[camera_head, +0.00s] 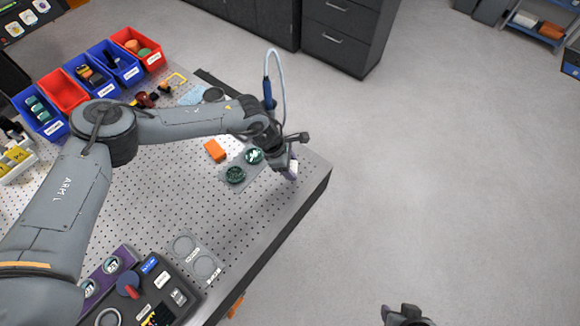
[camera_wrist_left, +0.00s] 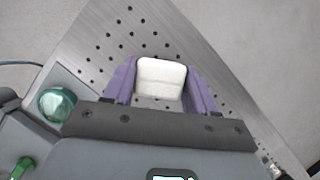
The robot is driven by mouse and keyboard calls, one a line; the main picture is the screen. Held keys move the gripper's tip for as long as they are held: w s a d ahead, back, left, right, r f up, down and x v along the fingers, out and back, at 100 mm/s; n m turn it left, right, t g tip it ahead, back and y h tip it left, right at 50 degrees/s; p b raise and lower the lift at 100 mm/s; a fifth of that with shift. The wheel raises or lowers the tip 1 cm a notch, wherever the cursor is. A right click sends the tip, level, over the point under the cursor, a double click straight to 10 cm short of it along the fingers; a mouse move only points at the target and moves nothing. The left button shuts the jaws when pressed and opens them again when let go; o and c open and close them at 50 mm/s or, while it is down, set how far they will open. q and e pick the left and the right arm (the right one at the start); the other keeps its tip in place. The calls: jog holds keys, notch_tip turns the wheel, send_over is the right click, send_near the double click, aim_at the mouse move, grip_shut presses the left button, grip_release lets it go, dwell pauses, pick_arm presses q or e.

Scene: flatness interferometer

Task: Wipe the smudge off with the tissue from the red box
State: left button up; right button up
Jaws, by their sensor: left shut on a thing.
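My left gripper (camera_head: 291,168) is above the right part of the perforated table, just right of the two green glass discs. In the left wrist view its purple fingers (camera_wrist_left: 160,88) are shut on a white folded pad, seemingly the tissue (camera_wrist_left: 160,78). The two green discs, (camera_head: 254,156) and (camera_head: 235,175), sit on a grey plate (camera_head: 228,187); one disc also shows in the left wrist view (camera_wrist_left: 56,104). Pale marks show on the upper disc; I cannot tell whether they are a smudge or reflections. One red box (camera_head: 62,91) looks empty. Part of my right gripper (camera_head: 407,316) shows at the bottom edge.
Another red box (camera_head: 137,48) holds orange and green things, beside blue bins (camera_head: 114,62). An orange block (camera_head: 215,150) lies left of the discs. The table's middle is mostly clear.

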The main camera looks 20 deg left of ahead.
pick_arm(q)
jog(key=shift+r+p, duration=0.65)
jog(key=shift+r, duration=0.85)
